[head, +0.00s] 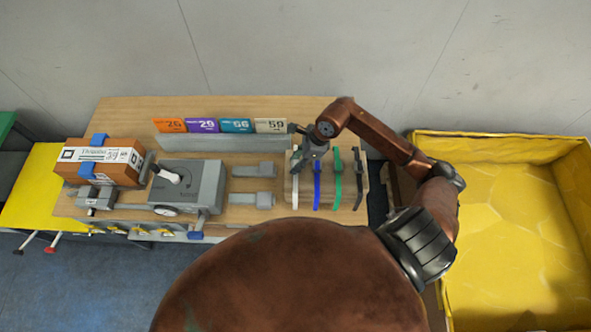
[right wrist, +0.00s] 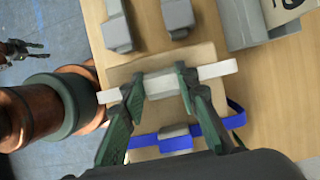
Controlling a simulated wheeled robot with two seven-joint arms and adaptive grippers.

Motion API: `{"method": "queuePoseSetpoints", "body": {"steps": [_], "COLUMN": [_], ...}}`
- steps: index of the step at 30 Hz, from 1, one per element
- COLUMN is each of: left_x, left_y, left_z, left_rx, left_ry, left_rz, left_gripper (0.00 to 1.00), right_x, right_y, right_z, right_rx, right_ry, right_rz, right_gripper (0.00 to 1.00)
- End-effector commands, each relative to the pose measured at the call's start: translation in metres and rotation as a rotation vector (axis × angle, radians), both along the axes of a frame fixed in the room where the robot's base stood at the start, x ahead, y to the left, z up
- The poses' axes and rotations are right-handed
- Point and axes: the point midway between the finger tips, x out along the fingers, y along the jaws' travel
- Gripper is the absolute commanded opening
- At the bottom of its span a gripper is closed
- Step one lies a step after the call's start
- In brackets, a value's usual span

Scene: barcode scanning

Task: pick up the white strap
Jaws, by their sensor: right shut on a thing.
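The white strap (right wrist: 218,69) lies across the tan board in the right wrist view, with a pale block at its middle between my fingers. Its lower end (head: 295,198) shows in the head view, the leftmost of a row of straps. My right gripper (right wrist: 158,85) is shut on the white strap, one finger on each side of the block. In the head view the right gripper (head: 311,152) covers the strap's upper part. I cannot tell whether the strap touches the board. At the upper left of the right wrist view a dark gripper (right wrist: 40,51), likely my left, shows small.
Right of the white strap are a blue strap (head: 317,187), a green strap (head: 338,180) and a black strap (head: 358,180). Numbered cards (head: 271,126) stand behind. A grey device (head: 188,185) and a brown box (head: 100,162) are left. A yellow bin (head: 515,230) stands right.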

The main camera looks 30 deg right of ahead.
Motion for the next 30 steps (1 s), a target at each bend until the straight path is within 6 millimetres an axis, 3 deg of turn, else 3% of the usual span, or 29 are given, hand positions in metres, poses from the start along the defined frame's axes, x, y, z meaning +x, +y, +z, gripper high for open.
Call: {"method": "queuePoseSetpoints", "body": {"steps": [8, 21, 30], "left_x": [-0.001, -0.002, -0.002], "left_y": [0.0, -0.001, 0.0], "left_z": [-0.001, -0.013, -0.015], "left_rx": [0.0, -0.001, -0.001], "left_ry": [0.001, 0.003, 0.003], "left_rz": [0.0, 0.001, 0.002], "left_gripper": [0.4, 0.4, 0.4], "right_x": [0.001, 0.001, 0.0], "right_y": [-0.001, 0.0, 0.0], "right_z": [0.005, 0.081, 0.101], "right_rx": [-0.001, -0.002, 0.001], "right_ry": [-0.003, -0.004, 0.0], "right_rz": [0.0, 0.0, -0.001], "right_gripper": [0.0, 0.0, 0.0]}}
